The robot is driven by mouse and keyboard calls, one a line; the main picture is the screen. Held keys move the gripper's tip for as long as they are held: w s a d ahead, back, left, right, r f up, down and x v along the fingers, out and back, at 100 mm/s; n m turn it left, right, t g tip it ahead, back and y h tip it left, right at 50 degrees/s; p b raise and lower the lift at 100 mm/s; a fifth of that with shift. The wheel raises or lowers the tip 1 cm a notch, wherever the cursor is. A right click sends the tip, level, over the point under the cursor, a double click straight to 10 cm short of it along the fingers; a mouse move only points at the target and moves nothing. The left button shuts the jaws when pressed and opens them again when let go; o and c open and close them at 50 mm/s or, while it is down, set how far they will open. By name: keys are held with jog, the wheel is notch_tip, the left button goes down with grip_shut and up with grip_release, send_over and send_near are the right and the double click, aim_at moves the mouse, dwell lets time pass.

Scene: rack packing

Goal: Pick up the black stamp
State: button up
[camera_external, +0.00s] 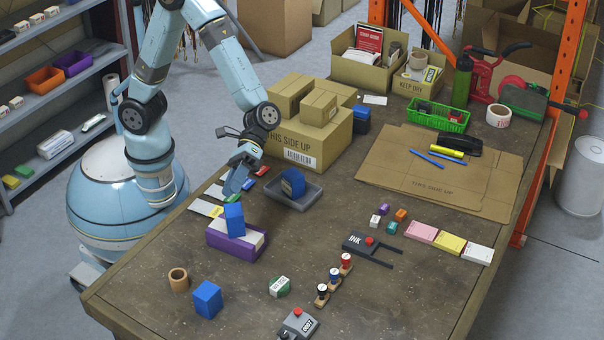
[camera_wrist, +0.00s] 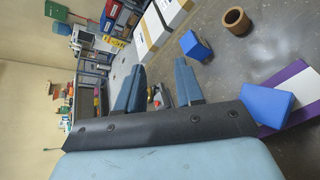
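Three small stamps stand in a slanting row on wooden bases on the table in the external view. The black stamp (camera_external: 323,290) is nearest the front, the blue stamp (camera_external: 334,274) is in the middle and the red stamp (camera_external: 346,261) is farthest back. My gripper (camera_external: 236,184) is far to the left of and behind them, above the table's left side near a grey tray (camera_external: 312,195). In the wrist view my gripper (camera_wrist: 160,86) has its two fingers apart.
A purple box (camera_external: 222,239) with a blue block (camera_external: 234,218) on it stands before my gripper. A blue cube (camera_external: 207,299), a brown ring (camera_external: 178,280), a tape roll (camera_external: 280,286) and a grey button box (camera_external: 298,323) lie in front. Cartons (camera_external: 313,140) stand behind.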

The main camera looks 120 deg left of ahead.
jog(key=w+f+n+t+h, duration=0.2)
jog(key=w+f+n+t, duration=0.3)
jog(key=w+f+n, duration=0.55)
jog(key=n+t+y, duration=0.3)
jog(key=n+t, duration=0.3)
jog(key=n, duration=0.1)
send_near(321, 285)
jog(key=shift+w+d+f+m, duration=0.25)
jog(key=shift+w+d+f, duration=0.05)
jog(key=shift+w, duration=0.1)
jog(key=shift+x, duration=3.7)
jog(key=shift+c, duration=0.2)
grip_shut()
jog(key=shift+r, duration=0.15)
